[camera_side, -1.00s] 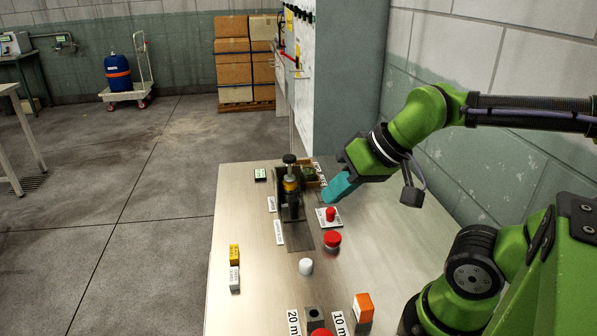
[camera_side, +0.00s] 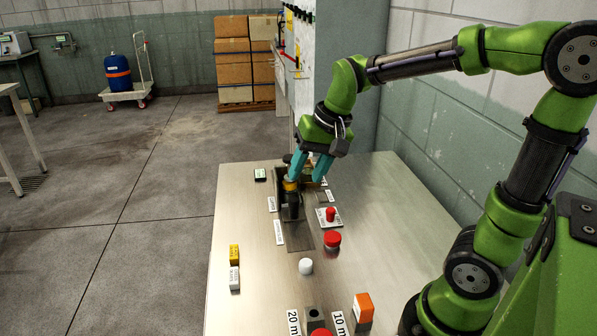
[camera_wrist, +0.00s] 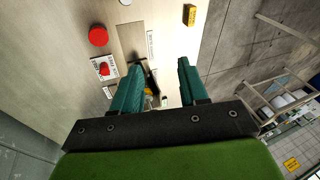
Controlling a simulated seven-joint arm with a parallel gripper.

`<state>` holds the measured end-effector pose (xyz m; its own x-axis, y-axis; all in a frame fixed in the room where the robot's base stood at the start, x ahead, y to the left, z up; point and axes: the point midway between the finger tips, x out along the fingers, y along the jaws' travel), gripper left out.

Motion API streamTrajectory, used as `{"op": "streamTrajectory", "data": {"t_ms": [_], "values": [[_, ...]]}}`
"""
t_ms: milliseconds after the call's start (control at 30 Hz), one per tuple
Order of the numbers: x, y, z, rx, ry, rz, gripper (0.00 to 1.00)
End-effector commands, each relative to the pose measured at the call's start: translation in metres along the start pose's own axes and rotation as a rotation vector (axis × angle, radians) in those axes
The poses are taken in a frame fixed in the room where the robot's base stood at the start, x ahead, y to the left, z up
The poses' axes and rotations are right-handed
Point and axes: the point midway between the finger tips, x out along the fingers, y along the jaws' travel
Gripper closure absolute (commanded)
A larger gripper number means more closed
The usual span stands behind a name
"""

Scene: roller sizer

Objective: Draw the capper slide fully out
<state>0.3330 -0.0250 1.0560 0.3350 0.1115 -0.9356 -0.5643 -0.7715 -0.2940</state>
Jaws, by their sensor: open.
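The capper (camera_side: 291,203) is a dark upright device on a dark plate near the far half of the table. My gripper (camera_side: 306,178) has teal fingers, points down and is open at the capper's top. The slide itself cannot be made out clearly.
A red button on a white labelled plate (camera_side: 323,222), a red cap (camera_side: 332,239) and a white cap (camera_side: 306,266) stand right and in front. Yellow (camera_side: 234,252) and white (camera_side: 234,278) blocks sit at left. An orange block (camera_side: 363,306) is nearer. The table's right side is clear.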

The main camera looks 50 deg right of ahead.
Motion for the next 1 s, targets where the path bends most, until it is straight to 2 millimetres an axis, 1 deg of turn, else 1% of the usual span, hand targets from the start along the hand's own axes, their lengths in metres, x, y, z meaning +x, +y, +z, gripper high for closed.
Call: {"op": "streamTrajectory", "data": {"t_ms": [33, 200, 300, 400, 433, 467, 533, 567, 667, 767, 833, 1000], "values": [[0.010, 0.002, -0.020, 0.070, -0.026, 0.038, 0.57], [0.041, 0.015, -0.082, 0.331, -0.081, 0.175, 0.57], [0.058, 0.024, -0.113, 0.497, -0.091, 0.258, 0.57], [0.067, 0.031, -0.139, 0.651, -0.079, 0.329, 0.57], [0.068, 0.031, -0.144, 0.692, -0.073, 0.343, 0.57], [0.067, 0.031, -0.149, 0.730, -0.065, 0.353, 0.57], [0.058, 0.027, -0.156, 0.810, -0.046, 0.359, 0.57], [0.053, 0.025, -0.157, 0.841, -0.040, 0.359, 0.57], [0.054, 0.026, -0.152, 0.897, -0.051, 0.374, 0.57], [0.062, 0.028, -0.150, 0.904, -0.052, 0.374, 0.57], [0.072, 0.031, -0.147, 0.902, -0.052, 0.375, 0.57], [0.105, 0.042, -0.140, 0.901, -0.054, 0.376, 0.57]]}}
